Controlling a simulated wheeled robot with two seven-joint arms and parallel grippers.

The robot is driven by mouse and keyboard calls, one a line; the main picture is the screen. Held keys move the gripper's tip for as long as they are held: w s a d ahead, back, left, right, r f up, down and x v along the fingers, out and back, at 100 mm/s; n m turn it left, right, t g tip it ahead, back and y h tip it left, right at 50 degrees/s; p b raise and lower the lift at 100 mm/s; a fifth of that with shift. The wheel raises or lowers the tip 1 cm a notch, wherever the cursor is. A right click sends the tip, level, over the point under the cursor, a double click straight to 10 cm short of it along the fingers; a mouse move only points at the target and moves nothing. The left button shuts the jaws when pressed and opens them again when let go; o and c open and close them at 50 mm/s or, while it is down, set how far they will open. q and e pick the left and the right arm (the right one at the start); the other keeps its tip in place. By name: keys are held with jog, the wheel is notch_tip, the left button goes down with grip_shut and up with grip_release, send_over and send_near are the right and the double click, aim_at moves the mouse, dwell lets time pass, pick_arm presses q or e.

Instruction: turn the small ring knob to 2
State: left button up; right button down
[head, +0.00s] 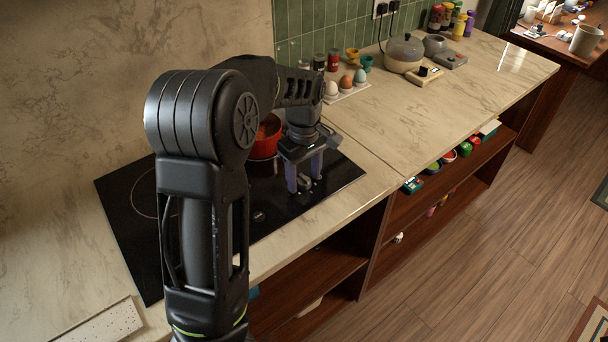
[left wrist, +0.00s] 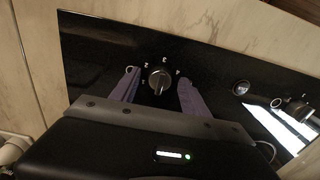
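A dark round knob (left wrist: 159,79) with a lighter raised grip sits on the black glass hob (left wrist: 95,40), with small white numbers around it. I cannot tell for sure which number its mark points at. My left gripper (left wrist: 157,76) has its two purple fingers apart, one on each side of this knob, with gaps showing between. In the head view, the left gripper (head: 304,180) points down over the front right part of the hob (head: 340,176). My right gripper is not in view.
A second knob (left wrist: 241,88) sits to the right on the hob. A red pot (head: 266,138) stands behind my gripper. An egg holder (head: 347,91) and a glass-lidded pot (head: 404,53) stand on the counter beyond. The counter (head: 425,115) right of the hob is clear.

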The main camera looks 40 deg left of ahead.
pick_arm(q)
grip_shut()
dwell(0.3)
jog(key=shift+m, duration=0.3)
jog(key=m, duration=0.4)
jog(key=m+b, duration=0.1)
jog(key=m, duration=0.3)
jog(key=shift+m, duration=0.3)
jog(key=m, duration=0.3)
jog(key=shift+m, duration=0.3)
jog(key=m, duration=0.3)
jog(key=shift+m+b, duration=0.3)
jog(key=shift+m, duration=0.1)
jog(key=m, duration=0.3)
jog(key=shift+m, duration=2.1)
